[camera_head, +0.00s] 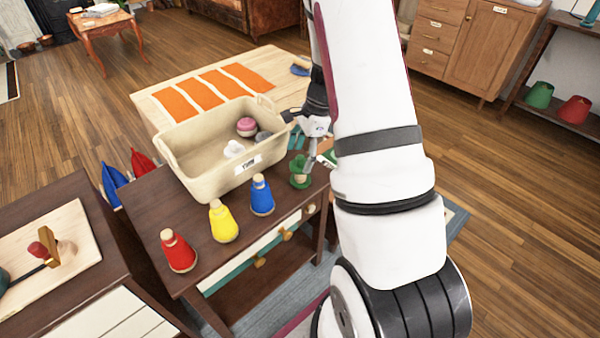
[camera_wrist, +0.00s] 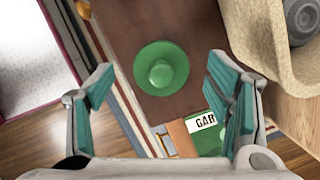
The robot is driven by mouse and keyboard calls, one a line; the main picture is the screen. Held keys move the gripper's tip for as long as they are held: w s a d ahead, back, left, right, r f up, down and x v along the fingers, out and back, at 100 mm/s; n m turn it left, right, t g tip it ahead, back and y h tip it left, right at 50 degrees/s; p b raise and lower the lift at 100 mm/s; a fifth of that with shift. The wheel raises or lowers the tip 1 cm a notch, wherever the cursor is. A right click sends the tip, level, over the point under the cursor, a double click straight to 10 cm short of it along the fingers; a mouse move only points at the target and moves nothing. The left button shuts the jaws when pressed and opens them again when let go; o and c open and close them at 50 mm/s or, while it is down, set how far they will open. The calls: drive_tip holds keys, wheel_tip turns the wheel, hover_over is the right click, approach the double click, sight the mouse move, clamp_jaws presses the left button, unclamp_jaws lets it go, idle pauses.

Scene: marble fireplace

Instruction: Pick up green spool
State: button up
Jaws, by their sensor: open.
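The green spool (camera_head: 299,173) stands upright on the dark wooden table (camera_head: 196,202), near its right end. In the wrist view the spool (camera_wrist: 161,68) is seen from above, with a wide round base and a narrower top. My gripper (camera_head: 320,153) is open and close to the spool, just above and to its right in the head view. In the wrist view its teal-padded fingers (camera_wrist: 160,88) are spread left and right of the spool, with gaps on both sides. Nothing is held. My arm hides the area to the right.
Blue (camera_head: 262,196), yellow (camera_head: 223,222) and red (camera_head: 178,252) spools stand in a row left of the green one. A beige bin (camera_head: 185,150) holding several small items stands behind them; its wall (camera_wrist: 262,45) is right of the gripper in the wrist view.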

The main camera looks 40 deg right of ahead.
sight(298, 165)
drive_tip(key=b+x, duration=0.1)
drive_tip(key=x, duration=0.4)
drive_tip(key=shift+w+b, duration=0.1)
drive_tip(key=shift+b, duration=0.2)
drive_tip(key=c, duration=1.3)
